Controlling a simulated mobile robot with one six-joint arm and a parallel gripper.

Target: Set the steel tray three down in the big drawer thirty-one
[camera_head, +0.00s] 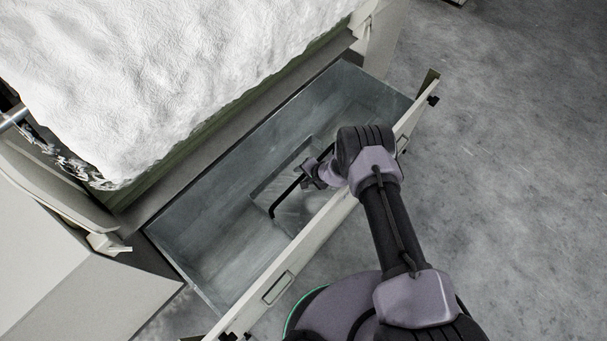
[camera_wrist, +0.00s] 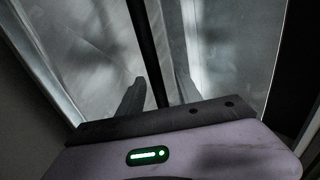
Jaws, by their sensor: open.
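The big drawer (camera_head: 205,245) is pulled open, with a bare grey metal inside. The steel tray (camera_head: 292,215) lies on the drawer floor near its middle, a shallow grey tray with a black bar handle (camera_head: 274,208) across it. My gripper (camera_head: 306,180) is down inside the drawer at the handle, its fingers partly hidden by my wrist. In the wrist view my two fingers (camera_wrist: 158,92) are apart, and the black handle (camera_wrist: 146,45) runs between them. The tray surface (camera_wrist: 85,45) shows behind. I cannot tell whether a finger touches the handle.
The drawer's cream front panel (camera_head: 318,228) stands beneath my arm. A large machine covered with white fibre (camera_head: 170,75) rises behind the drawer. A cream casing (camera_head: 60,260) is at lower left. Open grey floor (camera_head: 510,180) lies to the right.

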